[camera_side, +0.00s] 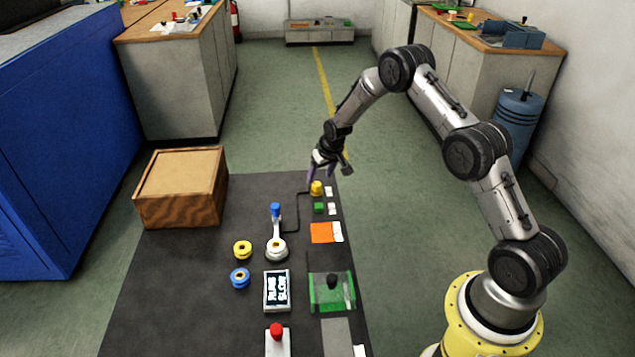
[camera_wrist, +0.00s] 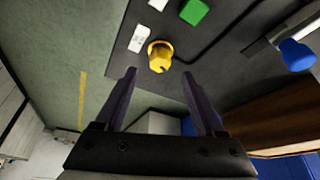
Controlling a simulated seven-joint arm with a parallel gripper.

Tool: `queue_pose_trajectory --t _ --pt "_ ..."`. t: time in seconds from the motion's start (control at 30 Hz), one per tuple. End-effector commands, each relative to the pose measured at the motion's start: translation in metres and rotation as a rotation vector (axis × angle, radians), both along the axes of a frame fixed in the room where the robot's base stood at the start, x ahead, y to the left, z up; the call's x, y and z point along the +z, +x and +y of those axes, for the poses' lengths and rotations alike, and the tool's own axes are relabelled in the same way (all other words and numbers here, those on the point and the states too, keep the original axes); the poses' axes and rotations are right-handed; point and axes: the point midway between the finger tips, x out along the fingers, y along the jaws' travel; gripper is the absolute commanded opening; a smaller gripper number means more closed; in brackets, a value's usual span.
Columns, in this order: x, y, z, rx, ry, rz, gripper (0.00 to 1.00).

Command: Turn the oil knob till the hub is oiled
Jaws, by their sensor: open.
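A yellow knob (camera_side: 316,188) stands at the far right corner of the dark table; I take it to be the oil knob. In the wrist view the yellow knob (camera_wrist: 159,56) sits beyond my fingertips, near the gap between them. My gripper (camera_side: 313,178) is just above and behind the knob in the side view, open and empty. The wrist view shows both fingers of my gripper (camera_wrist: 160,74) spread apart.
A green block (camera_side: 319,208) and white labels lie close to the knob. An orange pad (camera_side: 321,233), a green clear-covered box (camera_side: 331,292), a display (camera_side: 277,290), a red button (camera_side: 276,330), yellow and blue rings, and a wooden box (camera_side: 182,188) stand on the table.

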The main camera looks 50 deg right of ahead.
Motion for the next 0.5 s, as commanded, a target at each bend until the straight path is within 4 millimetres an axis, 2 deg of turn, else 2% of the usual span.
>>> queue_pose_trajectory --t 0.03,0.2,0.5 --pt "-0.010 0.003 -0.001 0.000 0.001 0.002 0.71" --pt "-0.029 0.012 -0.004 0.000 0.000 0.000 0.71" --pt "-0.041 0.016 -0.006 0.000 0.000 -0.001 0.71"
